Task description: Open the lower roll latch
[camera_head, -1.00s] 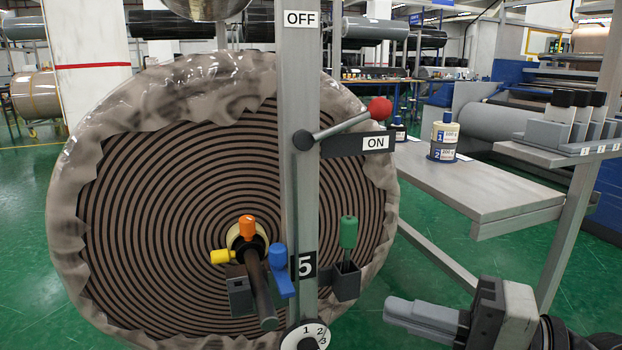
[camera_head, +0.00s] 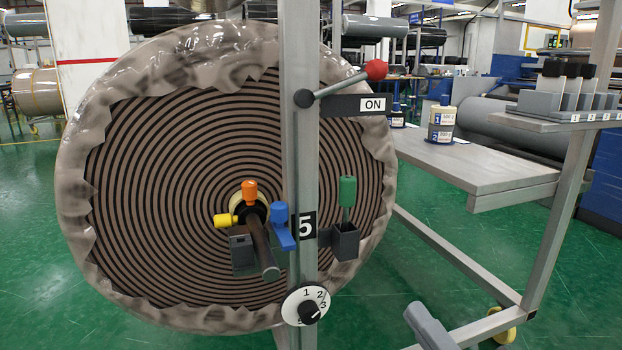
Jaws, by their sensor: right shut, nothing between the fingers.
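A large plastic-wrapped roll (camera_head: 150,210) stands behind a grey upright post (camera_head: 303,160). At its core sit a dark shaft (camera_head: 263,250), an orange knob (camera_head: 250,193), a yellow knob (camera_head: 225,220) and a blue handle (camera_head: 281,225) beside the post. I cannot tell which part is the latch. A green-handled pin (camera_head: 347,195) stands in a dark holder (camera_head: 345,241) right of the post. My left gripper is not in view.
A red-balled lever (camera_head: 345,82) points up toward the right above the ON label (camera_head: 372,104). A numbered dial (camera_head: 306,305) is low on the post. A grey table (camera_head: 480,170) with labelled containers (camera_head: 441,125) stands right. Green floor between is open.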

